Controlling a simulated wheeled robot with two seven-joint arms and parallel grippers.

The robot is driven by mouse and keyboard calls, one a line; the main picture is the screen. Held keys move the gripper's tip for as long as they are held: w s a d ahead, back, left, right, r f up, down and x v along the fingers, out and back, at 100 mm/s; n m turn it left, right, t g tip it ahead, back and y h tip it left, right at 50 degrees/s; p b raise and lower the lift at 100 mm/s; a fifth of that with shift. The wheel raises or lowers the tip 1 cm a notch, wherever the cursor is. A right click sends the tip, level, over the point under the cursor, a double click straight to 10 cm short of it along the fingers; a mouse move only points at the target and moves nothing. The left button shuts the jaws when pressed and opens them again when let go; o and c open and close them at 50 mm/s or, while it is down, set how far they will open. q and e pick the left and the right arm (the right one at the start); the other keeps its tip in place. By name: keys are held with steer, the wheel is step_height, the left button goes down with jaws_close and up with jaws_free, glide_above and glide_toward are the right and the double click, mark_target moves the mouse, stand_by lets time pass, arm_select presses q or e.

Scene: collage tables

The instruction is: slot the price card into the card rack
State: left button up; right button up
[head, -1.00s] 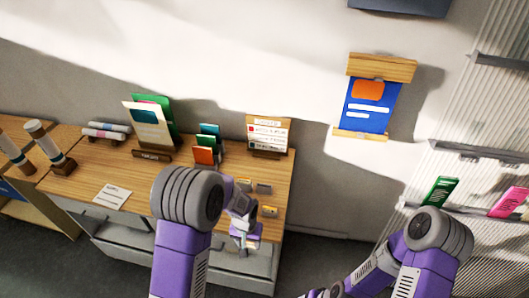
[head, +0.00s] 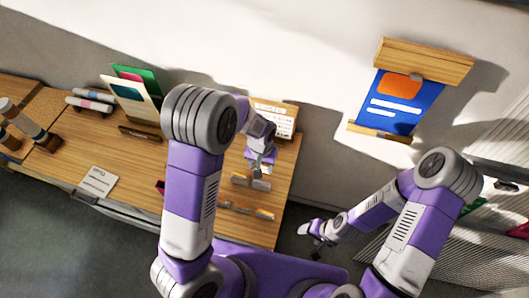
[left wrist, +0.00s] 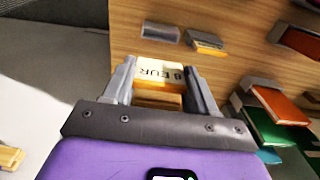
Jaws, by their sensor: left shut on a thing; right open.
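The price card (left wrist: 160,72), cream with "8 EUR" upside down, is between the fingers of my left gripper (left wrist: 160,88) in the left wrist view. An orange-brown wooden piece (left wrist: 158,98) shows just below the card; I cannot tell whether they touch. In the head view my left gripper (head: 260,168) is over the right end of the wooden table, by small grey and wood holders (head: 262,184). Which piece is the card rack I cannot tell for sure. My right gripper (head: 309,232) is open, right of the table and away from it.
Two small holders (left wrist: 160,32) (left wrist: 206,42) lie beyond the card. Orange and green cards (left wrist: 272,120) stand to the right. A price board (head: 275,118) stands at the table's back. A blue poster (head: 395,105) hangs on the wall. A white paper (head: 97,181) lies on the table (head: 135,165).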

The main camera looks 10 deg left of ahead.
arm_select(q)
steer(key=shift+s+f+b, duration=0.15)
steer(key=shift+f+b, duration=0.95)
steer(key=shift+f, duration=0.9)
steer(key=shift+s+f+b, duration=0.1)
steer(key=shift+f+b, duration=0.95)
steer(key=shift+f, duration=0.9)
arm_select(e)
steer(key=shift+s+f, duration=0.15)
steer(key=shift+f, duration=0.9)
steer(key=shift+s+f, duration=0.15)
steer(key=shift+f, duration=0.9)
arm_select(q)
steer(key=shift+s, duration=0.1)
arm_select(e)
steer(key=shift+f, duration=0.1)
arm_select(q)
steer(key=shift+f, duration=0.1)
arm_select(e)
steer(key=shift+f, duration=0.1)
arm_select(q)
steer(key=shift+f+b, duration=0.5)
steer(key=shift+b, duration=0.2)
arm_select(e)
steer(key=shift+f, duration=0.5)
arm_select(q)
steer(key=shift+f, duration=0.1)
